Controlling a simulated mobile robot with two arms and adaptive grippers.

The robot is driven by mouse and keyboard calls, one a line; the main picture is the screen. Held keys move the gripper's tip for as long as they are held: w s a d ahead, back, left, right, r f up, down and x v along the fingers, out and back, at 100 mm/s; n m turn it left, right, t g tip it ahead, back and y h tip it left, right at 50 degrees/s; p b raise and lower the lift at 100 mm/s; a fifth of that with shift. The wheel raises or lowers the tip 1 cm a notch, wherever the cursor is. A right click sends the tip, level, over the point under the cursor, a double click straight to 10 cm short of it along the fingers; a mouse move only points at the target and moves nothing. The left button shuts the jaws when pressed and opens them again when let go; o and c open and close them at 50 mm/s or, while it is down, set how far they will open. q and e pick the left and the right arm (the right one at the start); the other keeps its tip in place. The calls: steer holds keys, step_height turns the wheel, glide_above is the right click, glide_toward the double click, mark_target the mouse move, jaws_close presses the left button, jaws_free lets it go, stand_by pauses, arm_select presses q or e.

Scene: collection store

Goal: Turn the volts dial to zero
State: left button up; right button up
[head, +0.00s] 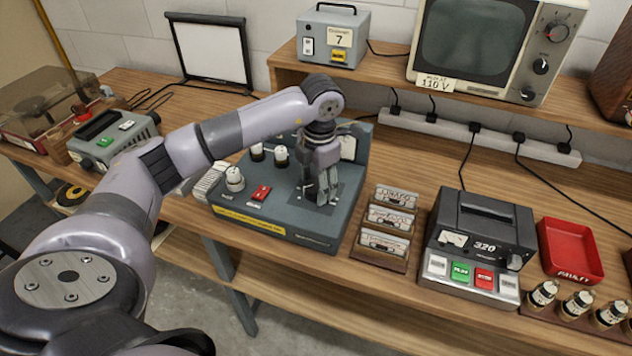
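A grey-blue test console (285,235) with a yellow label strip stands on the bench. I cannot read which knob is marked volts. My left gripper (322,198) points down over a dark square plate on the console's right part, right of these knobs. Its fingers look close together and hide what is beneath, so contact or grip cannot be told. My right gripper is not in view.
A rack of meters (385,243) stands right of the console, then a black tape machine (478,240) and a red tray (572,250). A green-grey device (112,140) stands at left. A shelf (470,103) with a monitor (475,40) runs behind.

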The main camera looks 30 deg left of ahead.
arm_select(q)
steer(key=shift+o, duration=1.4)
steer(key=shift+r, duration=0.1)
step_height(320, 180, up, 12)
steer(key=shift+s+d, duration=0.15)
steer(key=shift+d, duration=0.25)
